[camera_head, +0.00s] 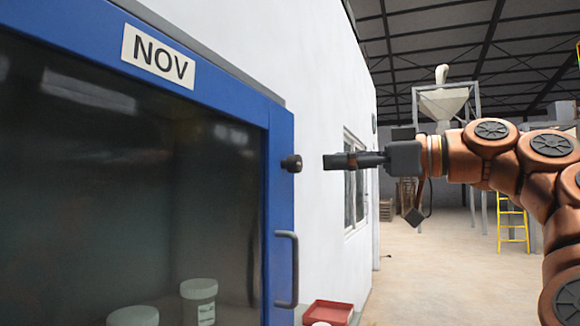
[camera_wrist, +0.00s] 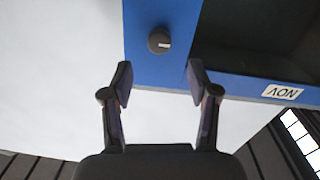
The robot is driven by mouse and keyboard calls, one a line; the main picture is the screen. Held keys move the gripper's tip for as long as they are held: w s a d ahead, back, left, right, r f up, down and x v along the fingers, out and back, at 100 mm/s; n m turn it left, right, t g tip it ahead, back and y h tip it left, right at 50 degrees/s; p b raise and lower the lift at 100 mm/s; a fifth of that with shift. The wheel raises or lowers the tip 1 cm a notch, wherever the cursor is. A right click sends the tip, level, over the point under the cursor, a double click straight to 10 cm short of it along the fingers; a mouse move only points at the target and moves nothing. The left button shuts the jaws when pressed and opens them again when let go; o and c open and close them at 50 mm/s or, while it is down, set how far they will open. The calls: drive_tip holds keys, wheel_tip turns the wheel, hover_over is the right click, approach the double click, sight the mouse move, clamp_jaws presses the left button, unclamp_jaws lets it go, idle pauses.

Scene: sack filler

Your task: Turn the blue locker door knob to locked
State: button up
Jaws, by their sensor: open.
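The blue locker door (camera_head: 281,202) has a dark glass pane and a NOV label (camera_head: 158,56). A black round knob (camera_head: 291,164) sticks out from the door's right frame, above a grey handle (camera_head: 287,268). In the wrist view the knob (camera_wrist: 159,40) shows a small pale mark on its face. My gripper (camera_head: 326,162) is to the right of the knob at about its height, apart from it. In the wrist view my gripper (camera_wrist: 158,80) has its two fingers spread with nothing between them, and the knob lies beyond the fingertips.
White containers (camera_head: 199,300) stand behind the glass. A red tray (camera_head: 328,312) is below, right of the door. A white wall (camera_head: 330,100) with a window runs behind. A hopper (camera_head: 443,103) and yellow ladder (camera_head: 512,222) stand far back; the floor between looks clear.

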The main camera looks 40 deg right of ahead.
sight(300, 162)
drive_tip(key=shift+p+x, duration=0.35)
drive_tip(key=shift+x, duration=3.3)
drive_tip(key=shift+d, duration=0.1)
drive_tip(key=shift+c, duration=0.2)
clamp_jaws()
